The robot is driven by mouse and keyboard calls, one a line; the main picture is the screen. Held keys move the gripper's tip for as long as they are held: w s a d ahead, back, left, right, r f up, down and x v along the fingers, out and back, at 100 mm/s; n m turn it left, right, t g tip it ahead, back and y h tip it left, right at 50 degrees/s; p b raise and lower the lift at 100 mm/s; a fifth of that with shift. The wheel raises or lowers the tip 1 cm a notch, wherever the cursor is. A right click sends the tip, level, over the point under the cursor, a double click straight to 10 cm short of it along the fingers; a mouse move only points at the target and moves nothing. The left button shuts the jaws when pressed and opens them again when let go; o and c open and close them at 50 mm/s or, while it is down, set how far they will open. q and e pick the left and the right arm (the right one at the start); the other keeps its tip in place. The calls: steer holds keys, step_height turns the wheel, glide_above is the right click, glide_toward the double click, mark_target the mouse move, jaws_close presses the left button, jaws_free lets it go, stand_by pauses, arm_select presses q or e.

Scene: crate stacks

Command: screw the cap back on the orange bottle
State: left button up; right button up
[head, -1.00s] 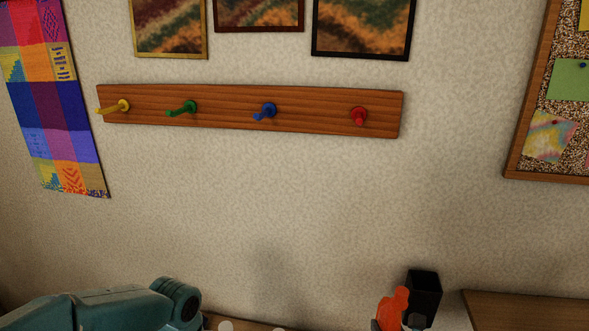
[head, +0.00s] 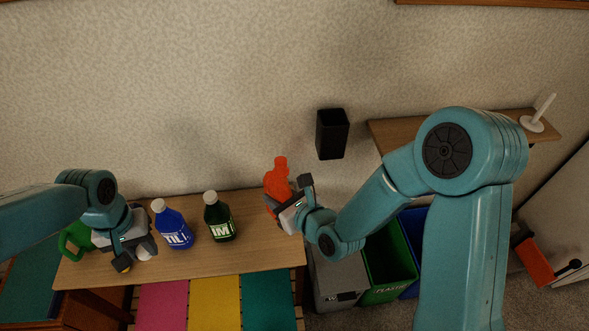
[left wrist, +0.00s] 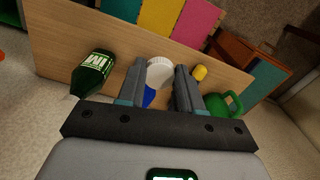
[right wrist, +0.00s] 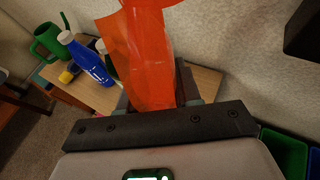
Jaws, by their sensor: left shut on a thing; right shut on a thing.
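The orange bottle (head: 278,178) is upright in my right gripper (head: 287,194), above the right end of the wooden shelf. No cap shows on its top in the head view. In the right wrist view the orange bottle (right wrist: 150,55) fills the space between the fingers; its top is out of frame. My left gripper (head: 137,254) is low over the left part of the shelf, apart from the bottle. In the left wrist view a white ribbed cap (left wrist: 160,71) is between its fingers, which are shut on it.
On the shelf (head: 190,265) stand a blue bottle (head: 173,230), a dark green bottle (head: 218,218), a green can (head: 75,240) and a small yellow thing (head: 122,264). A black box (head: 332,135) is on the wall. Bins (head: 385,260) stand below right.

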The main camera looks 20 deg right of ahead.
steer(key=s+a+f+n+g+y, duration=0.2)
steer(key=s+a+f+n+y, duration=0.1)
steer(key=a, duration=0.4)
steer(key=shift+s+a+f+n+y, duration=0.3)
steer(key=shift+f+n+y, duration=0.2)
steer(key=shift+y, duration=0.1)
arm_select(q)
steer(key=shift+s+a, duration=0.1)
steer(key=shift+s, duration=0.1)
steer(key=r, duration=0.2)
steer(key=w+r, duration=0.1)
steer(key=r, duration=0.1)
steer(key=shift+a, duration=0.15)
steer(key=d+r+m, duration=0.2)
steer(key=d+r, duration=0.3)
steer(key=d, duration=0.7)
steer(key=d+r+m, duration=0.3)
steer(key=d+r, duration=0.3)
steer(key=d, duration=0.7)
steer(key=shift+w+r, duration=0.15)
steer(key=shift+r, duration=0.15)
